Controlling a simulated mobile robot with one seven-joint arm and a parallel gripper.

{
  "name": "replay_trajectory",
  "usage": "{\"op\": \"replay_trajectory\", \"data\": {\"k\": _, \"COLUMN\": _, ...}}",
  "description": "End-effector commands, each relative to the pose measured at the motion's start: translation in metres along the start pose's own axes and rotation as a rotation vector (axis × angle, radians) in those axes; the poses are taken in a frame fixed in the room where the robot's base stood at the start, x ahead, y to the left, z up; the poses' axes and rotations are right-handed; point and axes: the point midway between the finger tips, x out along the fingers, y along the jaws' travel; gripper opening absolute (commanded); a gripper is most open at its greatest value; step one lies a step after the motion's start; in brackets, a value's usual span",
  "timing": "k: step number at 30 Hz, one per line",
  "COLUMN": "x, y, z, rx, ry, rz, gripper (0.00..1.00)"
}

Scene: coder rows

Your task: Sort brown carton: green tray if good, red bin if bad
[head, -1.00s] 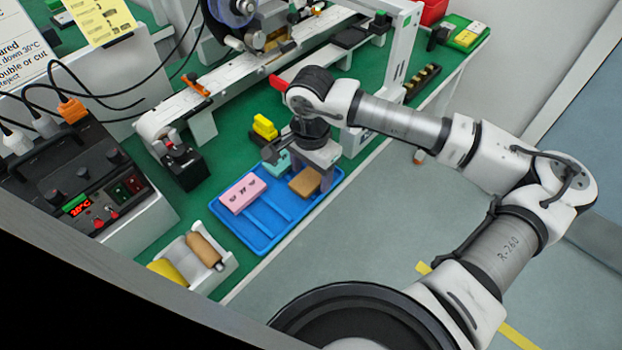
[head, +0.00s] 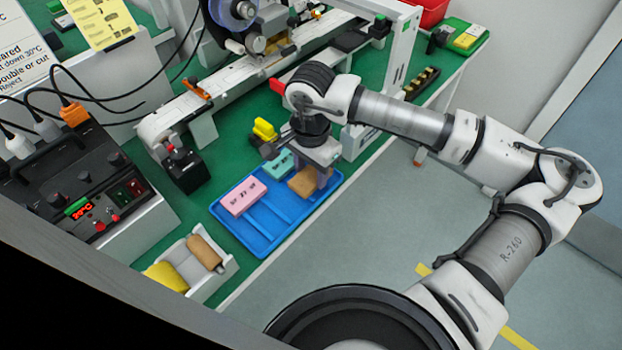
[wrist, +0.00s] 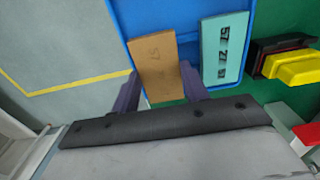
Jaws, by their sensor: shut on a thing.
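The brown carton (head: 301,184) is at the right end of the blue tray (head: 262,236). I cannot tell whether the carton is clear of the tray floor. A red bin (head: 433,12) is at the far back right. A green tray (head: 477,29) with a yellow block is beside it.
A pink carton (head: 243,197) and a teal carton (head: 277,164) also lie in the blue tray. A yellow-and-black stamp-like object (head: 264,130) stands behind it. A white conveyor machine (head: 195,103) is further back. A white holder (head: 215,262) with rollers is at front left.

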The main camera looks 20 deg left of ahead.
Motion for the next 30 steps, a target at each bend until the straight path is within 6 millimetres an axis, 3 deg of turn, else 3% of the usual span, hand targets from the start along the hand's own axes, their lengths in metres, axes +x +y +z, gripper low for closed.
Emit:
{"op": "replay_trajectory", "data": {"k": 15, "x": -0.032, "y": 0.000, "z": 0.000, "rx": 0.000, "ry": 0.001, "rz": 0.000, "gripper": 0.34}}
{"op": "replay_trajectory", "data": {"k": 30, "x": -0.034, "y": 0.000, "z": 0.000, "rx": 0.000, "ry": 0.000, "rz": 0.000, "gripper": 0.34}}
